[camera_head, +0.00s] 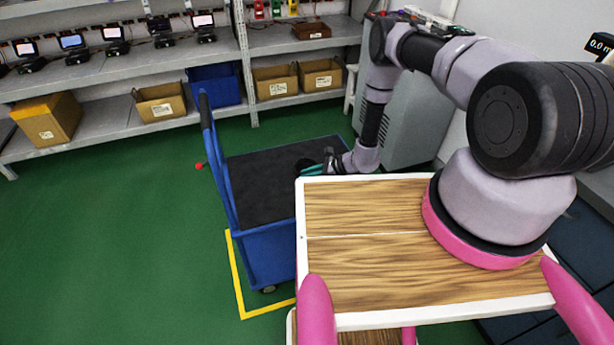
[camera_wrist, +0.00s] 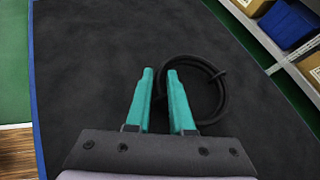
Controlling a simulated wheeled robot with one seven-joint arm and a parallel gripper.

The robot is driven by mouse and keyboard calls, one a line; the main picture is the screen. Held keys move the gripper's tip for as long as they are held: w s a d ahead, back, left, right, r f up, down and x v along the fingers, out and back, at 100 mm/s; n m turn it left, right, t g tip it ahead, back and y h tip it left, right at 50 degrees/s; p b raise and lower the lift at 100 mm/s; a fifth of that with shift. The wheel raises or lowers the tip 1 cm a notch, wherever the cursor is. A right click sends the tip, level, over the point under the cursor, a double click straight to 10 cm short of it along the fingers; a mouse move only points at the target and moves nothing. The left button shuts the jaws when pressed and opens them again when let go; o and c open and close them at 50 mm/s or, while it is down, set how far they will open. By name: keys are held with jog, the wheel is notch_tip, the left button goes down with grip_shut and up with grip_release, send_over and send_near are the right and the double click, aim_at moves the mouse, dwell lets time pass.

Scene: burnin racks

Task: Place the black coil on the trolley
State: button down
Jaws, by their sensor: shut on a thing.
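The black coil (camera_wrist: 222,91) is a thin dark ring. In the wrist view its left side passes between the teal fingers of my gripper (camera_wrist: 160,72), and the rest of the ring sticks out to the right. My gripper is shut on it. In the head view my gripper (camera_head: 318,168) is over the right side of the blue trolley, and the coil (camera_head: 303,163) is a small dark shape at the fingertips. The trolley (camera_head: 270,250) has a dark mat on its bed (camera_wrist: 85,60). I cannot tell whether the coil touches the mat.
The trolley's blue handle (camera_head: 218,160) rises on its left side. My wood-topped base is close to its right. Shelves (camera_head: 100,65) with cardboard boxes (camera_head: 160,103) and a blue bin (camera_head: 214,85) line the back. The mat is otherwise bare. Green floor lies open at left.

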jog(key=shift+f, duration=0.5)
jog(key=c, duration=0.8)
grip_release()
jog(key=shift+f, duration=0.1)
jog(key=shift+d+r, duration=0.1)
jog(key=shift+r, duration=0.1)
jog(key=v, duration=1.1)
jog(key=shift+d+r, duration=0.25)
jog(key=shift+d, duration=0.05)
